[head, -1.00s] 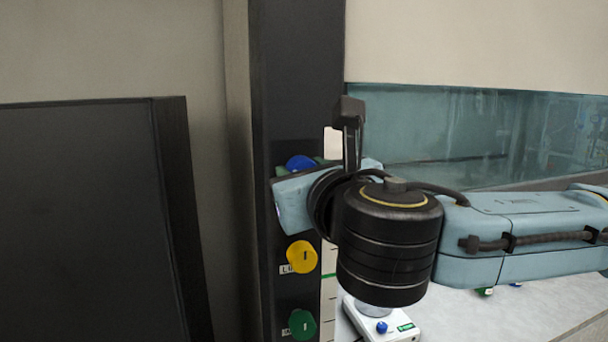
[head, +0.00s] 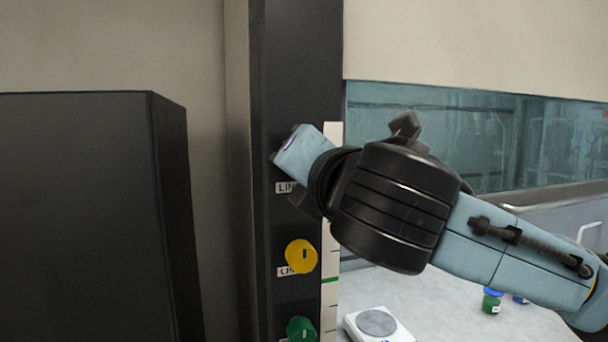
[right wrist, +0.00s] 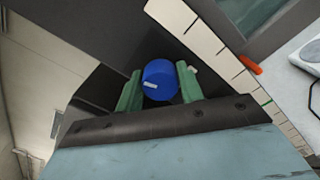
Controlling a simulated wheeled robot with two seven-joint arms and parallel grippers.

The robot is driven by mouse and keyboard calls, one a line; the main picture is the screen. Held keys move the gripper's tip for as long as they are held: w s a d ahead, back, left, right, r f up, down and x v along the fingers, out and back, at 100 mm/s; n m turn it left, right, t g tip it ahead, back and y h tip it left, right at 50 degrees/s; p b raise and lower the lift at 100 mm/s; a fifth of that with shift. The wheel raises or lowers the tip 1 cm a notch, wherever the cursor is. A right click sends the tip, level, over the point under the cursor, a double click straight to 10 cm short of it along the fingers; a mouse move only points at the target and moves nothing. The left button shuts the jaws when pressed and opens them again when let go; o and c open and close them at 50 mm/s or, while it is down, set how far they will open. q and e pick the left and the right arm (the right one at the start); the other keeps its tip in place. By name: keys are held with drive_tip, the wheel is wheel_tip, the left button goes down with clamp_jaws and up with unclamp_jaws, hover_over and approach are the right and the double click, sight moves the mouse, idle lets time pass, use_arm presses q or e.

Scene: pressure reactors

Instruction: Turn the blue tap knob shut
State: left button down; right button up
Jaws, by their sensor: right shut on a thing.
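The blue tap knob (right wrist: 160,84) is on a dark panel and shows in the right wrist view with a short white mark on its face. My right gripper (right wrist: 159,71) has its two green fingers on either side of the knob and is shut on it. In the head view my right gripper hides the knob at the dark post (head: 297,60). My left gripper is not in view.
A yellow knob (head: 301,256) and a green knob (head: 301,329) sit below on the same post. A dark cabinet (head: 80,220) stands at left. A white scale (head: 377,324) and a small green jar (head: 492,301) with a blue lid rest on the bench at right.

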drive_tip(key=shift+m+b, duration=0.5)
drive_tip(key=shift+m, duration=1.2)
drive_tip(key=o, duration=1)
drive_tip(key=shift+s, duration=0.1)
drive_tip(key=b+v, duration=0.2)
drive_tip(key=v, duration=1.1)
drive_tip(key=shift+s+d+b, duration=0.1)
drive_tip(key=shift+b, duration=0.25)
